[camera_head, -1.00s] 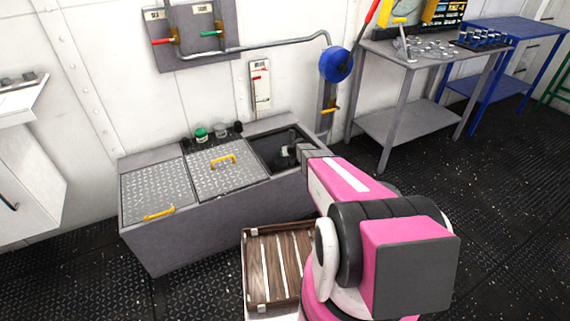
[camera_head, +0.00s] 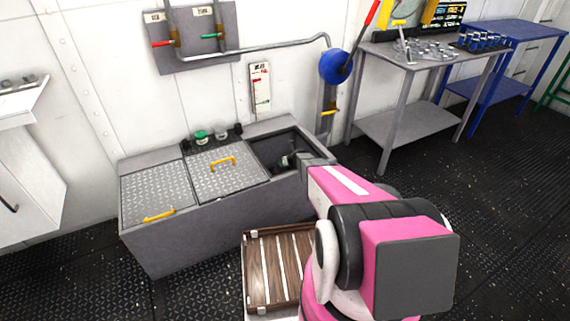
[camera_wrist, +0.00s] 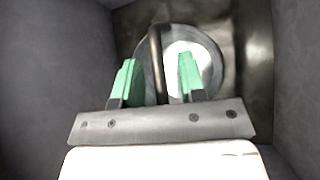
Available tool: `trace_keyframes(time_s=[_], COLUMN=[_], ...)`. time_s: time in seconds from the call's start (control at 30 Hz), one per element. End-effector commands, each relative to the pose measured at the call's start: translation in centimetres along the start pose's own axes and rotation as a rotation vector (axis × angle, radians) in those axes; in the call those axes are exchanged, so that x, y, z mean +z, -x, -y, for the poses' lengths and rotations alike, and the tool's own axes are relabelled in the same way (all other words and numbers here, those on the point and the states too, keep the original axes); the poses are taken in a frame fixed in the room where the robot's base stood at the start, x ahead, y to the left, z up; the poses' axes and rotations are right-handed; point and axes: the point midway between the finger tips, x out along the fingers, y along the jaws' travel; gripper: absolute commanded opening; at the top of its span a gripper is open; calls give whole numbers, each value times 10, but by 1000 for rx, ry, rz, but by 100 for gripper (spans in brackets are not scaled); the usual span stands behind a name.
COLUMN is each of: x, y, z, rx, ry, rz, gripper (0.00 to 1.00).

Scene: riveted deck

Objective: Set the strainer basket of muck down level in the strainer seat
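My gripper (camera_wrist: 158,82) reaches down into the open right well of the grey box. Its two green fingers are apart. In the wrist view a round metal rim with a bright inside, which looks like the strainer basket (camera_wrist: 214,64), lies beyond the fingertips. A thin brownish bar, like its handle (camera_wrist: 154,45), runs up between the fingers with a gap visible beside it. The strainer seat cannot be told apart from the basket. The muck cannot be made out. In the head view the gripper (camera_head: 288,159) shows only partly inside the well.
The well's walls (camera_wrist: 60,70) stand close on both sides. Two tread-plate lids (camera_head: 222,175) with yellow handles cover the rest of the box. Jars (camera_head: 201,136) stand on the back ledge. A slatted wooden tray (camera_head: 285,228) lies in front.

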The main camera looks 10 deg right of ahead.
Motion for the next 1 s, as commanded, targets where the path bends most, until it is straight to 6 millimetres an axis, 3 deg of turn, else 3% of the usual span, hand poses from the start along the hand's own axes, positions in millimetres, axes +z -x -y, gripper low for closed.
trace_keyframes(time_s=[0.33,0.8,1.0], x=[2,2,2], y=[5,71,78], z=[-1,-2,-1], rx=[0,0,0], ry=[0,0,1], rz=[0,0,0], gripper=[38,38,38])
